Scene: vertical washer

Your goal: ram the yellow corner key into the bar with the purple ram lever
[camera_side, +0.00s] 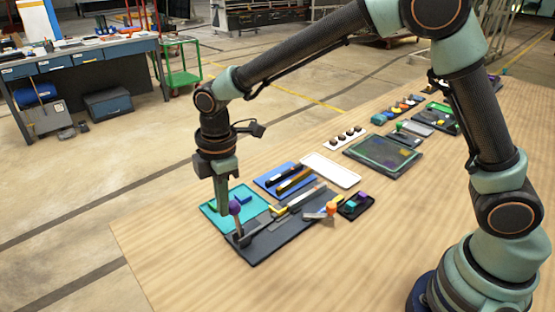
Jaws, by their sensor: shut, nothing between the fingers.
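My gripper (223,212) points straight down just left of the knob, shut and empty. Whether its fingers touch the knob I cannot tell. A small yellow piece, which looks like the corner key (279,211), sits on the board right of the lever. A grey bar (306,196) lies beyond it in line on the board. Whether the key's end is inside the bar is too small to tell.
A teal tray (215,212) lies behind and left of the lever. A blue tray (267,181) with bars and a white tray (335,170) lie behind the board. An orange-handled tool (330,208) and a small black tray (357,206) are at right. The front table is clear.

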